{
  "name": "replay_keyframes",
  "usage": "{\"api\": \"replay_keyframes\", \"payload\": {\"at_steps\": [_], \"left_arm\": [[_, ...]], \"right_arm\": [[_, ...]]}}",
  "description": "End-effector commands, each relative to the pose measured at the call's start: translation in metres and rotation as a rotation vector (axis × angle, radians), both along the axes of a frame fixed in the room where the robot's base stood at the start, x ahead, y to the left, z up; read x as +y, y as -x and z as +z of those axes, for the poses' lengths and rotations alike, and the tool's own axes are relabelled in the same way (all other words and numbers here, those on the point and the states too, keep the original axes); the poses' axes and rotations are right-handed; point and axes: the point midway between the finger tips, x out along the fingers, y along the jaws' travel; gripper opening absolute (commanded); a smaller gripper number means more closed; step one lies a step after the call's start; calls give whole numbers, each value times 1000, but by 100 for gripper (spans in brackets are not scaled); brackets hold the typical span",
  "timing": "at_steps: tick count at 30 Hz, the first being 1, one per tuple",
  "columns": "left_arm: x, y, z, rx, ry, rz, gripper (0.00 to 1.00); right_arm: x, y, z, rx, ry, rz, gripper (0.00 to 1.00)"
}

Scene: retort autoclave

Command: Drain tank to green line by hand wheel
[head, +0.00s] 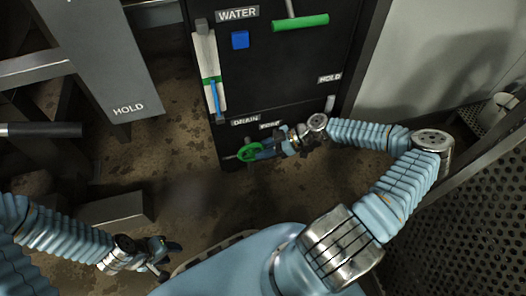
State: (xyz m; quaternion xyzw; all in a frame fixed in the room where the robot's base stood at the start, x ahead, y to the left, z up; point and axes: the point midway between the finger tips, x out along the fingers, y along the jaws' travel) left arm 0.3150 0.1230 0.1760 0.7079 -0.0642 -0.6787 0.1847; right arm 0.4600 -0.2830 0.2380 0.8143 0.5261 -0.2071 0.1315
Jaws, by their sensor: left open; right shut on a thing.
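The green hand wheel (247,153) sits low on the black panel, near the DRAIN label (245,121). My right gripper (258,151) is at the wheel's right side and shut on it; its fingers hide part of the rim. The level gauge (204,60) is a pale upright strip at the panel's left, with a blue column (215,97) in its lower part and a green mark (210,79) across it. The blue column's top appears close to the green mark. My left gripper (167,257) is open and empty, low over the floor at the lower left.
A blue block (240,40) under the WATER label (237,15) and a green lever handle (300,22) are higher on the panel. A grey HOLD plate (95,60) stands at the left. A grey box (112,208) lies on the floor. Perforated metal (460,220) borders the right.

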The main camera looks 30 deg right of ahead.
Motion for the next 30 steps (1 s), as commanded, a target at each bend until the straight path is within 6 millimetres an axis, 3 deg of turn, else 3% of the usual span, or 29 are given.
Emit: {"api": "replay_keyframes", "payload": {"at_steps": [13, 14, 16, 30], "left_arm": [[0, 0, -2, -1, 0, 0, 44], [0, 0, -2, -1, 0, 0, 44], [0, 0, -2, -1, 0, 0, 44], [0, 0, -1, -1, 0, 0, 44]], "right_arm": [[-4, -6, 1, -11, -6, -19, 0], [-4, -6, 1, -11, -6, -19, 31], [-4, -6, 1, -11, -5, -19, 42], [-2, -3, 3, -7, -7, -9, 42]]}}
